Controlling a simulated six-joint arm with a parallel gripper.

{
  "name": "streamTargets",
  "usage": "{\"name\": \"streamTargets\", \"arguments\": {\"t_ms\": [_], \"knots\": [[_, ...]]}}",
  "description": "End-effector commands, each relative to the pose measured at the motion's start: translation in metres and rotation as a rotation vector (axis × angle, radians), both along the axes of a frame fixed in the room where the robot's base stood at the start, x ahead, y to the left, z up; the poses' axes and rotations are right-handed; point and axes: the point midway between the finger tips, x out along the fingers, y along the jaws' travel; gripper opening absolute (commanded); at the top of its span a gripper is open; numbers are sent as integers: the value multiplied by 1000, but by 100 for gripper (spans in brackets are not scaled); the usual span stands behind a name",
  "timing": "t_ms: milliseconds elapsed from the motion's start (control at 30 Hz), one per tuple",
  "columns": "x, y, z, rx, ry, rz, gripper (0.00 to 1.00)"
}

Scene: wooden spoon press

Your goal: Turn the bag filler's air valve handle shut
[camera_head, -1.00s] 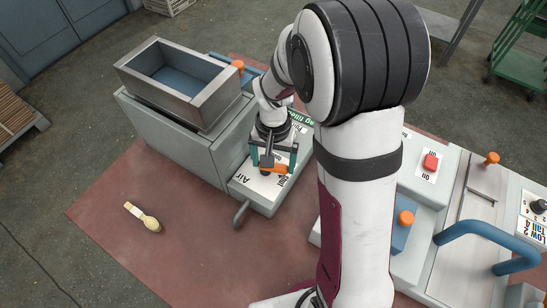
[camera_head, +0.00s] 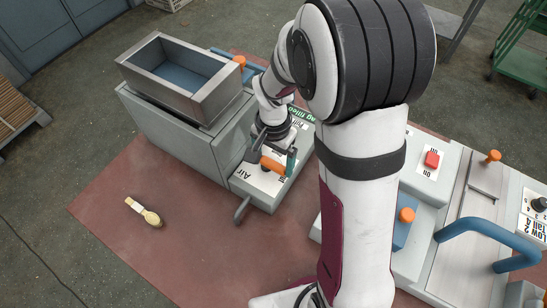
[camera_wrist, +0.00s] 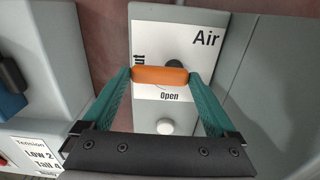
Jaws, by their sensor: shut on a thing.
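The air valve handle is an orange bar (camera_head: 273,165) on the filler's white "Air" label plate (camera_head: 258,184). In the wrist view the handle (camera_wrist: 160,75) lies crosswise, with a dark round hub (camera_wrist: 181,65) partly behind it. My gripper (camera_wrist: 161,77) is shut on the handle, one teal finger at each end of the bar. The gripper also shows in the head view (camera_head: 273,160). On the plate "Open" reads below the bar and a partly hidden "...ut" reads at its left end.
A grey hopper (camera_head: 203,101) stands left of the valve. A grey lever (camera_head: 242,210) sticks out in front. A press with a blue handle (camera_head: 480,228) stands at right. A white knob (camera_wrist: 165,127) sits below the bar.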

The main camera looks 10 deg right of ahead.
Motion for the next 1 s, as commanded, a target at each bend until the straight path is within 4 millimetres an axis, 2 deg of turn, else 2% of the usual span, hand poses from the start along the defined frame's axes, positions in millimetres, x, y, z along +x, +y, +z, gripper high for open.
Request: {"name": "streamTargets", "arguments": {"t_ms": [167, 200, 467, 567, 667, 900, 1000], "knots": [[-1, 0, 0, 1, 2, -4, 37], [0, 0, 0, 1, 1, -4, 100], [0, 0, 1, 1, 1, -2, 100], [1, 0, 10, 1, -1, -2, 100], [1, 0, 31, 1, -6, -1, 100], [1, 0, 107, 1, -6, -2, 100], [1, 0, 132, 1, -5, -3, 100]]}}
